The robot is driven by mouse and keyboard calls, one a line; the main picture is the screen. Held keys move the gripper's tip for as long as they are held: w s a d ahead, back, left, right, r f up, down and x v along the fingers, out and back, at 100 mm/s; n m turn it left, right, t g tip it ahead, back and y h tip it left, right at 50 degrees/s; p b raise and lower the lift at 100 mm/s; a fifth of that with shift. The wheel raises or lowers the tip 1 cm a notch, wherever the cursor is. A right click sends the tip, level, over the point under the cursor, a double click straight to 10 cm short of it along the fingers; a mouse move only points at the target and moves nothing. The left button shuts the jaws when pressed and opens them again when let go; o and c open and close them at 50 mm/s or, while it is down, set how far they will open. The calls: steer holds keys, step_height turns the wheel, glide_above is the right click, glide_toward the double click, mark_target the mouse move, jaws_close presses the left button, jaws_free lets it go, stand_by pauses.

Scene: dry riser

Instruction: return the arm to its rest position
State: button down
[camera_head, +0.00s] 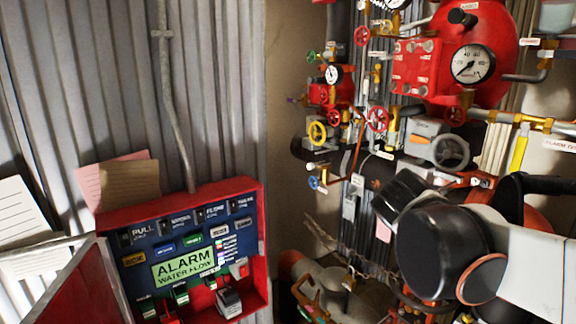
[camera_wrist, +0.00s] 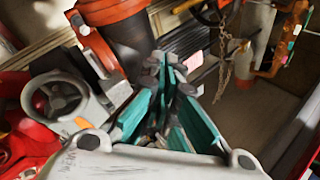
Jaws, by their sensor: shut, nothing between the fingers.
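My gripper (camera_wrist: 167,75) shows in the wrist view, with its teal-padded fingers drawn together and nothing held between them. In the head view my arm fills the lower right, with black rounded joints and a white link, in front of the riser piping. My gripper cannot be made out in the head view. In the wrist view, a grey handwheel (camera_wrist: 55,103) lies to the left of my gripper and a dark cylindrical pipe with red fittings (camera_wrist: 128,40) is behind it. A hanging chain (camera_wrist: 225,75) is to the right of the fingers.
An open red alarm panel (camera_head: 190,267) with switches is at the lower left on the corrugated wall. Red valves, a large gauge (camera_head: 473,64) and a grey handwheel (camera_head: 450,151) crowd the right side, close to my arm. The brown wall strip (camera_head: 292,120) between them is bare.

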steer(key=s+a+f+m+g+y+b, duration=0.1)
steer(key=s+a+f+y+b, duration=0.2)
steer(key=s+f, duration=0.6)
steer(key=s+a+f+m+g+y+b, duration=0.1)
steer(key=s+a+f+y+b, duration=0.3)
steer(key=f, duration=1.1)
steer(key=s+a+m+b, duration=0.1)
steer(key=s+b, duration=0.2)
steer(key=s, duration=0.2)
steer(key=shift+a+f, duration=0.15)
steer(key=shift+f, duration=0.1)
